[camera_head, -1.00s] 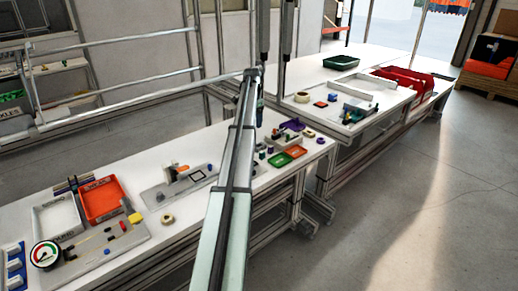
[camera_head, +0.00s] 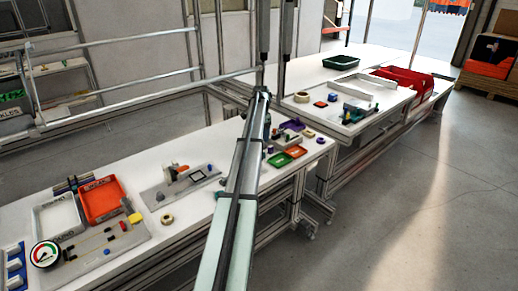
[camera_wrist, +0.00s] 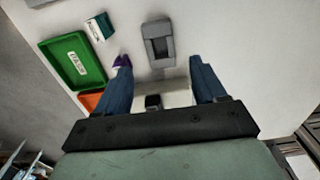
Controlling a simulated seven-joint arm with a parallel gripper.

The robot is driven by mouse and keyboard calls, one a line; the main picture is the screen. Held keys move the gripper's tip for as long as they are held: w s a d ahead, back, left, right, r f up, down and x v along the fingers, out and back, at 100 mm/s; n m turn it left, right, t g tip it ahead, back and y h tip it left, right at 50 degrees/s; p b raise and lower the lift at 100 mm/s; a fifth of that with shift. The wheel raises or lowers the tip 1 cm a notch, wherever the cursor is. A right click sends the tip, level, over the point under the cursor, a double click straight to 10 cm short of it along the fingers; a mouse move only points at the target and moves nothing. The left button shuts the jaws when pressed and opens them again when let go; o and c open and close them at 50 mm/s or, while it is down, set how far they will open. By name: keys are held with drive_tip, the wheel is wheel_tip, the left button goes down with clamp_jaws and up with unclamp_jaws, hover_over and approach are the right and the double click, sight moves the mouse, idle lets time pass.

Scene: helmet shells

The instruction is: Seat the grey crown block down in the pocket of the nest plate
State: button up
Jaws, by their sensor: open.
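In the wrist view, my gripper (camera_wrist: 159,62) is open, its two dark blue fingers wide apart with nothing held between them. A grey block-like piece with a rectangular recess (camera_wrist: 158,30) lies on the white table beyond the fingertips. It looks like the nest plate with its pocket, but I cannot be sure. A small dark block (camera_wrist: 152,102) shows between the finger bases, in front of a pale piece (camera_wrist: 178,97); I cannot tell whether it is the grey crown block. In the head view my arm hides the gripper.
A green labelled tray (camera_wrist: 75,60), an orange tray (camera_wrist: 90,101), a small green-and-white box (camera_wrist: 99,27) and a purple thing (camera_wrist: 122,60) lie left of the recessed piece. In the head view a grey fixture board (camera_head: 170,190) and a tape roll (camera_head: 167,219) are nearer.

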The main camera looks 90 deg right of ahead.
drive_tip(key=shift+w+a+f, duration=0.1)
drive_tip(key=shift+w+f, duration=0.05)
drive_tip(key=shift+f, duration=1.15)
drive_tip(key=shift+w+f, duration=0.1)
drive_tip(key=shift+f, duration=1.15)
drive_tip(key=shift+c, duration=0.4)
drive_tip(key=c, duration=1.1)
